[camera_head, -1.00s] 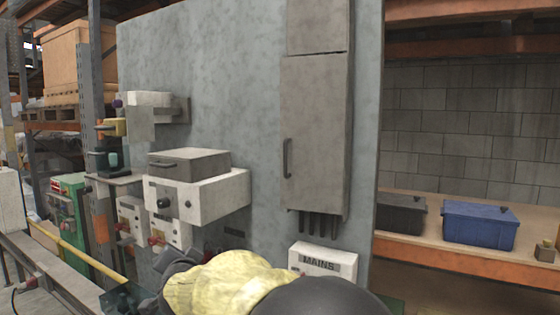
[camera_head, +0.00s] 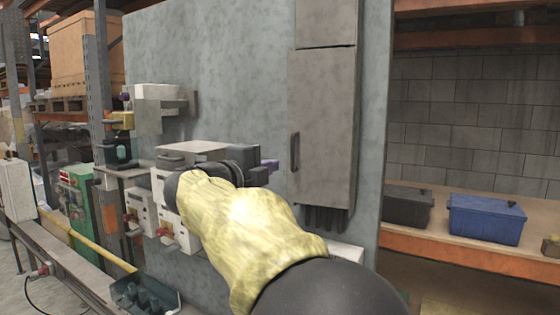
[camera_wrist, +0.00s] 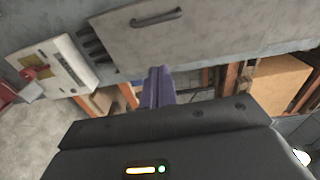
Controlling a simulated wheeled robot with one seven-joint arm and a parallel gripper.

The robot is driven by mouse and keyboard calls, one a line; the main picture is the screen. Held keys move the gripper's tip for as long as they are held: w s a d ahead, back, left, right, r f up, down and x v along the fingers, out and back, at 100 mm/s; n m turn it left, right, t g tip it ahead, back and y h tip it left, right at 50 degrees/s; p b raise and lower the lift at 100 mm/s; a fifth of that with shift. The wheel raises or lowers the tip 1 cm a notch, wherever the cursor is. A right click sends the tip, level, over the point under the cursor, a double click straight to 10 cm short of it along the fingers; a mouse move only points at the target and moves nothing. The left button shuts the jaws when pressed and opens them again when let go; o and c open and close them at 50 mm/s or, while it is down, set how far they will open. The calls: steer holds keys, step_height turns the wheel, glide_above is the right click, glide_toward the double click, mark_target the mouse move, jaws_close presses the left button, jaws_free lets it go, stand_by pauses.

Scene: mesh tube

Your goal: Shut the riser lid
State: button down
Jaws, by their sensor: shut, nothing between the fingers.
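The riser lid looks to be the tall grey cabinet door (camera_head: 325,125) on the grey wall panel. Its dark upright handle (camera_head: 295,152) is near its left edge, and cables hang below it. I cannot tell whether the lid stands slightly ajar. My gripper (camera_head: 270,165) has purple fingers pointing right, just left of the handle in the head view, apparently in front of the wall. In the wrist view, the shut, empty fingers (camera_wrist: 158,85) lie below the lid (camera_wrist: 220,30) and its handle (camera_wrist: 157,17); contact cannot be told.
A grey-lidded white box (camera_head: 185,153) is left of the lid, partly hidden by my arm. A white box (camera_wrist: 55,65) shows beside the cables in the wrist view. A shelf with a blue case (camera_head: 487,218) and a dark case (camera_head: 408,205) is at right.

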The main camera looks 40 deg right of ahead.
steer(key=w+a+p+x, duration=0.1)
steer(key=w+p+x, duration=0.1)
steer(key=p+x, duration=0.5)
steer(key=x, duration=0.5)
steer(key=shift+w+d, duration=0.25)
steer(key=shift+w, duration=0.05)
steer(key=shift+f, duration=0.15)
